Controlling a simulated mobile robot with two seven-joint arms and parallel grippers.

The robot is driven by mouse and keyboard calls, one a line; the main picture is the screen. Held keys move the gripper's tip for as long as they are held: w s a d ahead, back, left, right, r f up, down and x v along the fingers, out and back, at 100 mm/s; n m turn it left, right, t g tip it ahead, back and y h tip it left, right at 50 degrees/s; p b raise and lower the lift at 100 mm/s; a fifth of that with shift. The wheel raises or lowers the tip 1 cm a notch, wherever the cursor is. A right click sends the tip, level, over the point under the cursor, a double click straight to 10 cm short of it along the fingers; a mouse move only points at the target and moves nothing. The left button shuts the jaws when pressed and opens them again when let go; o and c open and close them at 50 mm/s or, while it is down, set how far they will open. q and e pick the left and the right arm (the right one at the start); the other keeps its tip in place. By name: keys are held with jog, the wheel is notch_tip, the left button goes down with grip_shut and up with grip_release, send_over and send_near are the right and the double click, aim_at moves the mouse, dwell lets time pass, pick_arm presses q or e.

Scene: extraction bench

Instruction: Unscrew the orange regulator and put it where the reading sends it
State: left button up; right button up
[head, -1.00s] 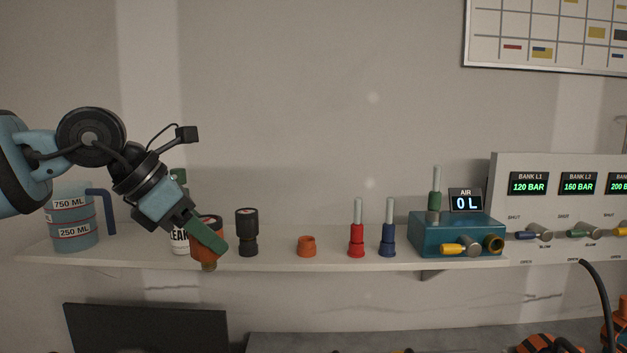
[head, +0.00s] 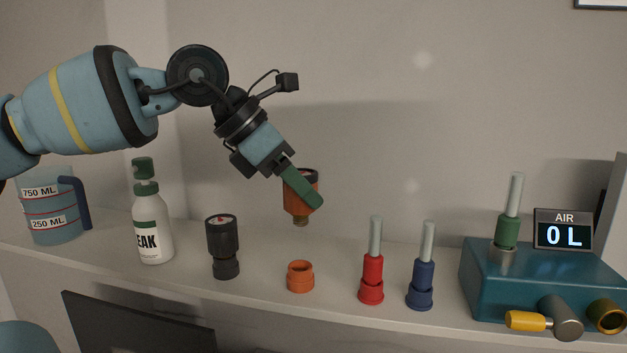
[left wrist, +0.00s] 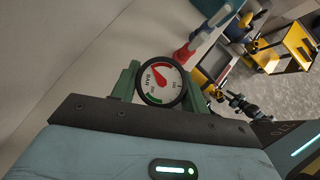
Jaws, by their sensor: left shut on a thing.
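The orange regulator (head: 299,208) has a black top and a brass lower end. My left gripper (head: 306,190) is shut on it and holds it upright in the air, above and apart from an orange cup-like holder (head: 300,278) on the shelf. In the left wrist view the regulator's round white gauge (left wrist: 161,80) faces the camera between the green fingers. It is marked BAR, with a red needle and a green band at lower left; the exact reading is too small to tell. My right gripper is not in view.
On the shelf (head: 190,290) stand a blue jug (head: 50,212), a white LEAK bottle (head: 152,228), a black regulator (head: 223,245), a red holder (head: 371,278) and a blue holder (head: 421,285) with pale rods. A teal block (head: 545,275) with a display (head: 563,230) reading AIR 0 L is at right.

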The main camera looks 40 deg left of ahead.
aim_at(299, 225)
pick_arm(q)
jog(key=shift+s, duration=0.2)
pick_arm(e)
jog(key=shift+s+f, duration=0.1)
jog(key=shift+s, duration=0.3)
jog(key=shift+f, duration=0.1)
pick_arm(q)
jog(key=shift+w+f, duration=0.1)
jog(key=shift+f, duration=0.5)
jog(key=shift+f+b, duration=0.7)
jog(key=shift+f, duration=1.5)
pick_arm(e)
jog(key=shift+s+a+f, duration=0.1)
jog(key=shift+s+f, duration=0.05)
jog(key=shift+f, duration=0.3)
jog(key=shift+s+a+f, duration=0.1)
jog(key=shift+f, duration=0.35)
pick_arm(q)
jog(key=shift+b, duration=0.45)
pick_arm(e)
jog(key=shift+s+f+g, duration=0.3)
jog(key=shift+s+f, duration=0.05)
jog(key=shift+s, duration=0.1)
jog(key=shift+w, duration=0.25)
pick_arm(q)
jog(key=shift+f, duration=0.15)
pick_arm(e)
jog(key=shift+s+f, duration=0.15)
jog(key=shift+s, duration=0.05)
